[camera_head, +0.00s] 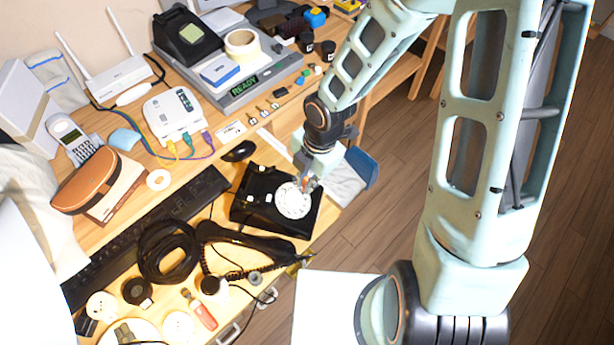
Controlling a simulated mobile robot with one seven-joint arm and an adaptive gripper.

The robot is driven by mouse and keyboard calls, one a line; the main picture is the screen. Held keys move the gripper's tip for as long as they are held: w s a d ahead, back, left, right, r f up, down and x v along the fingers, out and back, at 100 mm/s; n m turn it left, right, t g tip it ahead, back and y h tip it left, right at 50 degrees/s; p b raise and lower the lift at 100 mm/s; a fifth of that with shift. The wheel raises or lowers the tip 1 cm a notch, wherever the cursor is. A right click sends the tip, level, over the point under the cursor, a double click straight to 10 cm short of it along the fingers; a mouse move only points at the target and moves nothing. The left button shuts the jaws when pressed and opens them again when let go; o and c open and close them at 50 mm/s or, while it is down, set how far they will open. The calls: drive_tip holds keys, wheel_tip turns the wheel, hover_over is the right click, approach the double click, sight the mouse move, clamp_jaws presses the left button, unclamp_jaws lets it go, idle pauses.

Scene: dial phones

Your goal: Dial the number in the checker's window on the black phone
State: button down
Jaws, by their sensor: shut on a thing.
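The black phone (262,212) sits near the table's right edge, with a white round rotary dial (293,203) on its right part. Its black handset (250,243) seems to lie off the cradle, in front of the phone. My gripper (306,184) is at the upper right of the dial, pointing down. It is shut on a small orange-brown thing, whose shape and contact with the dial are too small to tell. A grey checker box (275,75) stands at the back, its green-lit window (243,87) reading "READY". I can read no number.
A black keyboard (205,188), coiled black cable (140,245) and red-handled tool (202,312) lie left and in front of the phone. A white router (174,113), cordless handset (75,140) and brown case (98,180) stand further left. Wooden floor is clear at right.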

drive_tip(key=s+b, duration=0.1)
drive_tip(key=s, duration=0.4)
drive_tip(key=shift+s+a, duration=0.1)
drive_tip(key=shift+s, duration=0.25)
drive_tip(key=shift+f, duration=0.1)
drive_tip(key=shift+a+f+b, duration=0.25)
drive_tip(key=shift+f+b, duration=0.2)
drive_tip(key=shift+b, duration=0.05)
drive_tip(key=shift+w+a+f+b, duration=0.1)
drive_tip(key=shift+a+f+b, duration=0.1)
drive_tip(key=shift+f+b, duration=0.2)
idle(0.5)
idle(0.3)
drive_tip(key=shift+a+r, duration=0.25)
drive_tip(key=shift+a, duration=0.35)
